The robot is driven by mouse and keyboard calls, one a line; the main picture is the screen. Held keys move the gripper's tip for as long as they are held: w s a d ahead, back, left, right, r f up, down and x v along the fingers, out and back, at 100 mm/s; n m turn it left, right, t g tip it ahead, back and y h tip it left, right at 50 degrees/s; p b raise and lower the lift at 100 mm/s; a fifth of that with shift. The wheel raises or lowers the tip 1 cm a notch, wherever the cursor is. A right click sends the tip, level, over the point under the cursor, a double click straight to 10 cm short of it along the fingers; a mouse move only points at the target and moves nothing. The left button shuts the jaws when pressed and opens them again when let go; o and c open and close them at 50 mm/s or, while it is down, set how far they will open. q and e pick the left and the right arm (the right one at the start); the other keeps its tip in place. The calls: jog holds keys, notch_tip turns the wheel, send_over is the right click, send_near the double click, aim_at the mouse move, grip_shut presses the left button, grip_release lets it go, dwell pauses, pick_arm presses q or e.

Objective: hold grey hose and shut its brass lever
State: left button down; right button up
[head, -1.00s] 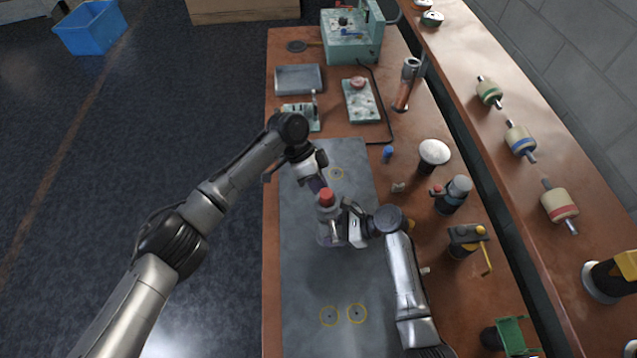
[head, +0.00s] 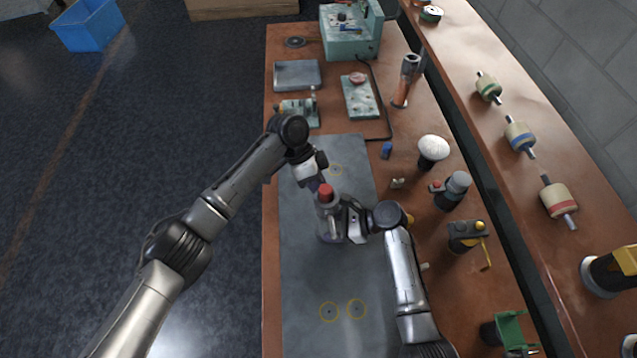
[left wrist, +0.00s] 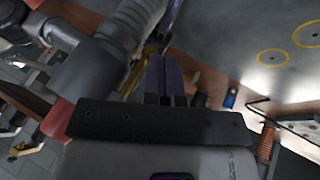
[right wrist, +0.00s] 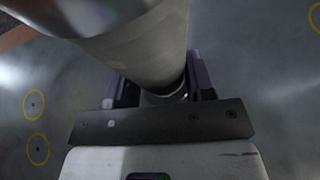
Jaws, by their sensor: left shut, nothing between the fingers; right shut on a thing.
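The grey hose (head: 328,228) stands upright over the grey mat, with a red cap (head: 326,192) on top. Its ribbed side shows in the left wrist view (left wrist: 137,22). My right gripper (right wrist: 158,85) is shut on the hose; in the head view it reaches in from the right. My left gripper (left wrist: 166,75) is shut and empty, close beside the hose near its capped end; in the head view (head: 316,184) it is just behind the cap. A brassy piece (left wrist: 135,78), likely the lever, shows partly behind the left fingers. Its angle is unclear.
The grey mat (head: 310,285) is otherwise clear, with yellow ring marks. On the bench's right stand a white-topped knob (head: 433,149), a black fitting with a yellow handle (head: 467,235) and a green clamp (head: 512,332). A tray (head: 298,75) lies at the back.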

pick_arm(q)
jog(key=v, duration=1.2)
jog(key=shift+r, duration=0.4)
pick_arm(e)
jog(key=o, duration=0.8)
